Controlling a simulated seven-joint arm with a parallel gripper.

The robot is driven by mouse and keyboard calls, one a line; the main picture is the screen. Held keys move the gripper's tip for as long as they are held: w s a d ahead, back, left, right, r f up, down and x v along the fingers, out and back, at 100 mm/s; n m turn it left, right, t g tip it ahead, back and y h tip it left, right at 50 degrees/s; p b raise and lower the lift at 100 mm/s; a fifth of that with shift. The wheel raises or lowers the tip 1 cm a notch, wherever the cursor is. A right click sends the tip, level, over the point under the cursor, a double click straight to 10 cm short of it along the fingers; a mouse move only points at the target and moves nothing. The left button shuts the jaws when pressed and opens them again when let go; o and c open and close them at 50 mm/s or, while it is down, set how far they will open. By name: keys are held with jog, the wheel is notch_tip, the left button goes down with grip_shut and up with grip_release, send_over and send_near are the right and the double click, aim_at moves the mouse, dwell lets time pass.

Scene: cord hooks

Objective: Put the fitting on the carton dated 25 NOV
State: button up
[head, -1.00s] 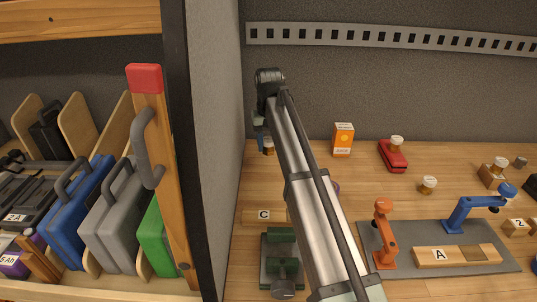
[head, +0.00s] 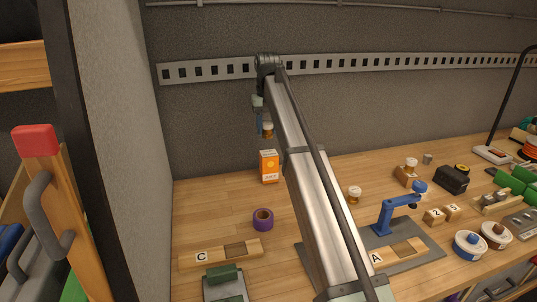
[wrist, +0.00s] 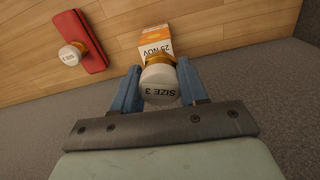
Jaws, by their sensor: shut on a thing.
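My gripper (wrist: 160,92) is shut on a fitting (wrist: 160,82) with a white cap marked SIZE 3 and a brass-coloured body. In the head view the fitting (head: 267,130) hangs from the blue fingers of my gripper (head: 265,123), above an orange and white carton (head: 269,166). The carton stands upright on the bench near the back wall. In the wrist view the carton (wrist: 156,42) shows 25 NOV and lies just beyond the fitting, which partly covers it. A gap shows between fitting and carton in the head view.
A purple tape roll (head: 263,219) and a board marked C (head: 215,254) lie nearer. The back wall (head: 215,120) is close behind.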

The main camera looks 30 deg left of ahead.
aim_at(269, 153)
jog(key=shift+w+a+f+n, duration=0.1)
jog(key=shift+w+f+n, duration=0.25)
jog(key=shift+f+n, duration=0.65)
jog(key=shift+w+a+f+n, duration=0.15)
jog(key=shift+w+f+n, duration=0.25)
jog(key=shift+f, duration=1.05)
jog(key=shift+w+a+f+n, duration=0.1)
jog(key=shift+w+f+n, duration=0.25)
jog(key=shift+f+n, duration=0.65)
jog(key=shift+f+m, duration=0.3)
jog(key=shift+f, duration=0.05)
jog(key=o, duration=1.1)
jog(key=shift+r, duration=0.1)
notch_tip(269, 153, up, 8)
jog(key=shift+f, duration=0.25)
